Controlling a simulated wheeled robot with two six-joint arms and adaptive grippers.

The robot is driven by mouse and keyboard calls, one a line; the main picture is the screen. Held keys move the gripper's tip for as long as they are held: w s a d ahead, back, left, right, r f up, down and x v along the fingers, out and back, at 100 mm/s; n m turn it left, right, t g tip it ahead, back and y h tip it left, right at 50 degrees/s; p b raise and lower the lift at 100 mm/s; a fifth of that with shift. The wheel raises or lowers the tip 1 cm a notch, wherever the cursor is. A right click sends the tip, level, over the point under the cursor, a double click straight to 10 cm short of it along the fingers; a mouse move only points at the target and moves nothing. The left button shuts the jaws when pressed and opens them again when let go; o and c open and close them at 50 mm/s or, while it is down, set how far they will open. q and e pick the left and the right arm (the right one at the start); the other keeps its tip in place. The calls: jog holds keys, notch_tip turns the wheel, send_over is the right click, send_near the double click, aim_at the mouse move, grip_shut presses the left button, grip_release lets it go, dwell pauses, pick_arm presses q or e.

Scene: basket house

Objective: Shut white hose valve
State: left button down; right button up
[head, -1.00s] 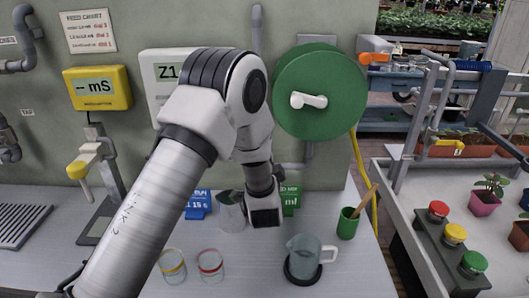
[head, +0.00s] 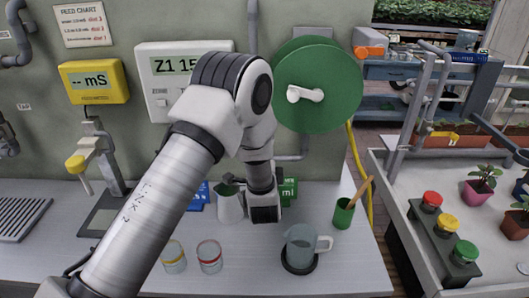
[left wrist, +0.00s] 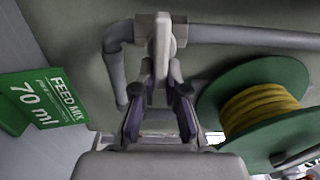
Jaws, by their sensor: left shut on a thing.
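The white valve handle (left wrist: 162,42) stands on a grey pipe (left wrist: 240,36) against the wall in the left wrist view. My left gripper (left wrist: 161,75) is shut on this handle, with one finger on each side of it. In the head view my left arm comes in from the lower left and its wrist is low in front of the wall. There the valve and my fingertips are hidden behind the arm. My right gripper is not in view.
The green hose reel (head: 345,85) hangs on the wall to the right. The bench front is clear between the glasses and glass jug.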

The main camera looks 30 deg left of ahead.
pick_arm(q)
jog(key=c, duration=1.2)
grip_release()
jog(key=v, duration=1.2)
jog(key=shift+a, duration=0.15)
